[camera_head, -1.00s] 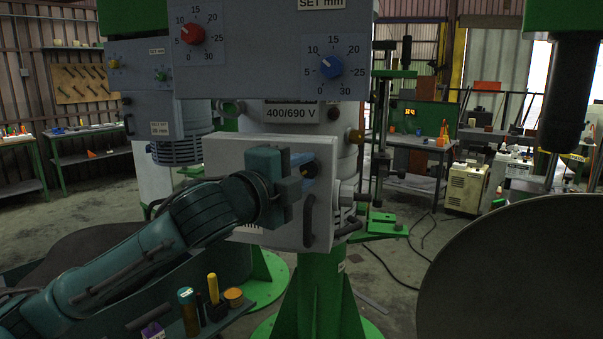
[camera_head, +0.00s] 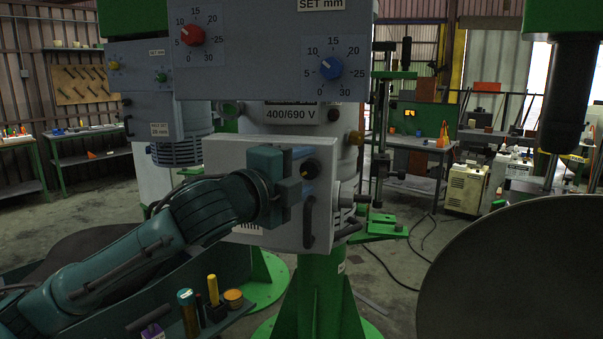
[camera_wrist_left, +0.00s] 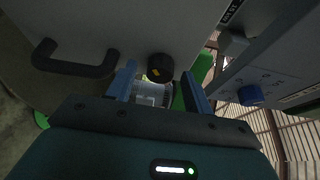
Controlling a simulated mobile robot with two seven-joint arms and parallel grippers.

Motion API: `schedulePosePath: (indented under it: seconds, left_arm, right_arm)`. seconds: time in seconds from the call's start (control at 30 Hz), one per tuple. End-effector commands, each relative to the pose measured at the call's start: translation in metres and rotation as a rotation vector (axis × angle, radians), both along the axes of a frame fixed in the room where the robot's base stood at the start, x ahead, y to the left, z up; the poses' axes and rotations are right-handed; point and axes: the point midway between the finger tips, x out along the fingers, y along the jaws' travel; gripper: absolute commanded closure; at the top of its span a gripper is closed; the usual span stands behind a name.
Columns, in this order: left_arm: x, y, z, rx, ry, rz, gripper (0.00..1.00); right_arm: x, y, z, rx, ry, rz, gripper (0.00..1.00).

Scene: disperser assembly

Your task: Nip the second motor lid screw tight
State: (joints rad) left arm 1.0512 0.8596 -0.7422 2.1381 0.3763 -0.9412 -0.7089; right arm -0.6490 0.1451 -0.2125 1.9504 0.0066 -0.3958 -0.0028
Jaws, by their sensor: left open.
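The motor lid screw is a black round knob with a yellow mark (camera_head: 310,169) on the right part of a light grey box front (camera_head: 226,158). The knob also shows in the left wrist view (camera_wrist_left: 160,68). My left gripper (camera_head: 303,171) is open, its blue fingers apart in front of the box. In the wrist view the knob lies between the finger lines, a little beyond the tips, and no finger visibly touches it. Whether the screw is fully seated cannot be told. My gripper body hides part of the box front. My right gripper is not in view.
A black handle (camera_head: 309,222) stands out from the box front just below the gripper. Control panels with a red dial (camera_head: 191,34) and a blue dial (camera_head: 331,67) hang above. A tray with a yellow-handled tool (camera_head: 213,289) is at lower left. A large dark round bowl (camera_head: 520,275) fills the lower right.

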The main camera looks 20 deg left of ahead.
Motion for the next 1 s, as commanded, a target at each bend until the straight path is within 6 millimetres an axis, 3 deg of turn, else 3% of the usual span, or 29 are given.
schedulePosePath:
  seconds: [0.23, 0.37, 0.8, 1.0]
  left_arm:
    - [-0.001, 0.001, 0.000, -0.001, 0.000, 0.000, 0.49]
    - [-0.013, 0.005, -0.001, -0.001, -0.002, 0.000, 0.49]
    - [-0.105, 0.034, -0.003, 0.006, -0.002, 0.003, 0.49]
    - [-0.121, 0.039, -0.001, 0.000, -0.003, 0.002, 0.49]
  right_arm:
    - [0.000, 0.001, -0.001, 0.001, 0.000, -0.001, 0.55]
    - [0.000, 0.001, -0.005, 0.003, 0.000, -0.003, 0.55]
    - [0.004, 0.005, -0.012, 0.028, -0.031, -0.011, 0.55]
    - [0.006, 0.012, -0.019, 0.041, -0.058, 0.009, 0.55]
